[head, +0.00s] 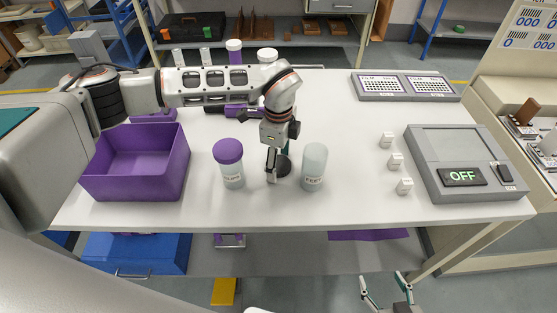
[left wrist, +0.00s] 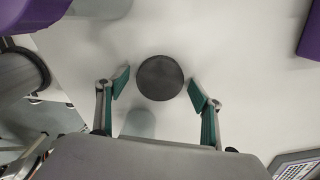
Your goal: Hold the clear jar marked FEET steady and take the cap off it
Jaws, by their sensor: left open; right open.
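The clear jar marked FEET (head: 313,168) stands upright on the white table; its top looks pale grey, and I cannot make out a separate coloured cap. My left gripper (head: 276,172) is open and points down just left of this jar, apart from it. A dark round disc (left wrist: 160,78) lies between its spread fingers in the left wrist view; in the head view a dark thing is partly hidden behind the fingers. A second jar (head: 232,178) with a purple cap stands left of the gripper. My right gripper (head: 381,278) is open and empty, below the table's front edge.
A purple bin (head: 137,183) stands at the left. Several small white blocks (head: 396,161) and a grey device reading OFF (head: 462,177) are at the right. The table between the jars and blocks is clear.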

